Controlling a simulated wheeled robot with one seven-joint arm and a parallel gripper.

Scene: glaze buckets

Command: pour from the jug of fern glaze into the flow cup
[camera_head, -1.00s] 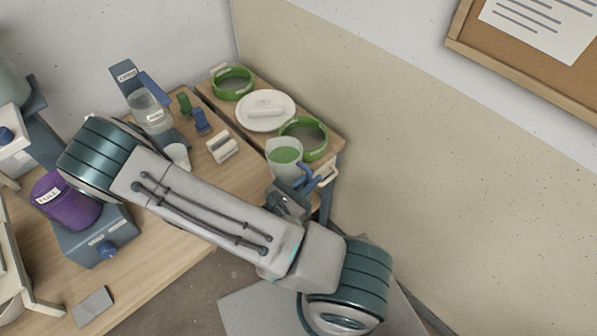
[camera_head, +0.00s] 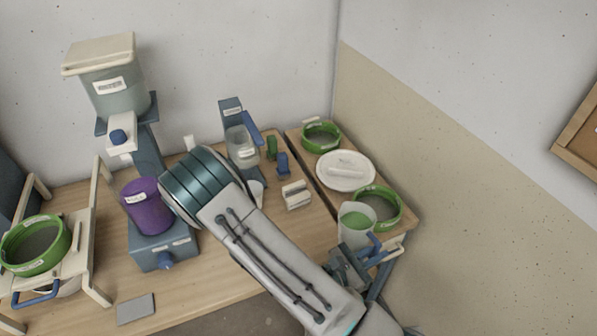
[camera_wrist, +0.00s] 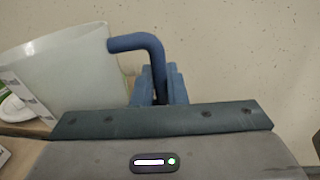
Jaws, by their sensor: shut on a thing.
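The jug of fern glaze (camera_head: 353,234) is a translucent jug with green glaze inside and a blue handle, at the right side of the bench. It looks upright; I cannot tell whether its base touches the bench. My gripper (camera_head: 372,249) is shut on the handle. In the wrist view the jug (camera_wrist: 62,72) fills the upper left, and its blue handle runs between my gripper's fingers (camera_wrist: 159,85). A small white cup (camera_head: 257,190), perhaps the flow cup, stands mid-bench, partly hidden by my arm.
A green-rimmed sieve (camera_head: 398,222) is just behind the jug, with a white plate (camera_head: 330,181) and another green sieve (camera_head: 309,147) beyond. A white block (camera_head: 296,196) lies left of the jug. A purple container (camera_head: 148,212) and a bucket on a stand (camera_head: 120,95) are further left.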

